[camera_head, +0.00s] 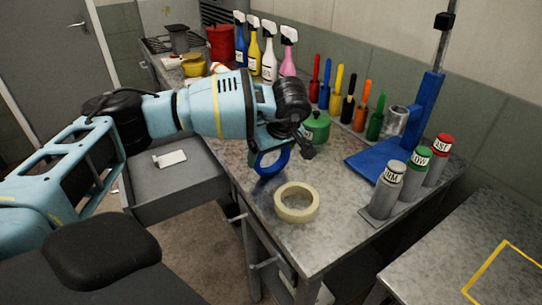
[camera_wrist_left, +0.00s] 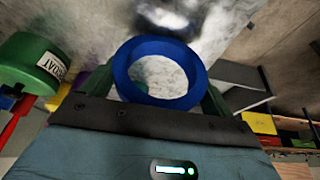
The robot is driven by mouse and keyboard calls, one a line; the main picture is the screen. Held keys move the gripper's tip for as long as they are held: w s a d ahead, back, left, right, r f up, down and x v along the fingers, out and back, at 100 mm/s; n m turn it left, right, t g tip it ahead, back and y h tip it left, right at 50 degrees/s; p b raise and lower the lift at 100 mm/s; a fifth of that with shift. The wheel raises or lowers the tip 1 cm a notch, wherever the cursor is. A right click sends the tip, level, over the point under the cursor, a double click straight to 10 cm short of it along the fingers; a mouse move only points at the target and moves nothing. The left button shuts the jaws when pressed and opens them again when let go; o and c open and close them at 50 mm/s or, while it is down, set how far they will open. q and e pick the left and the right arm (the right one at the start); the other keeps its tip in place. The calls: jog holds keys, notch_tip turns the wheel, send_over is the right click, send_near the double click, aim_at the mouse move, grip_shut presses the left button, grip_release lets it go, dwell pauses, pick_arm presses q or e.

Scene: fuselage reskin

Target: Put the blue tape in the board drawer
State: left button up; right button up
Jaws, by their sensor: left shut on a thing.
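My left gripper (camera_head: 272,150) is shut on the blue tape (camera_head: 268,172), a ring held above the near edge of the grey workbench. In the left wrist view the blue tape (camera_wrist_left: 121,72) sits upright to the camera between the two fingers (camera_wrist_left: 165,100), with the bench surface seen through its hole. An open grey drawer (camera_head: 180,200) juts out from the bench, to the left of and below the gripper. A small white card (camera_head: 170,158) lies in it. My arm hides part of the drawer's far side. My right gripper is out of view.
A cream tape roll (camera_head: 297,203) lies on the bench just right of the gripper. A green pot (camera_head: 316,128), several screwdrivers, spray bottles (camera_head: 269,55), a blue stand (camera_head: 400,145) and labelled cans (camera_head: 388,188) stand behind and to the right. Another table (camera_head: 470,260) is at lower right.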

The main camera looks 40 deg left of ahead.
pick_arm(q)
jog(key=r, duration=0.1)
jog(key=s+r, duration=0.1)
jog(key=r, duration=0.1)
jog(key=s+r, duration=0.1)
jog(key=s, duration=1.4)
jog(key=shift+d+r+b, duration=0.15)
jog(key=shift+d+b, duration=0.1)
jog(key=shift+b, duration=0.1)
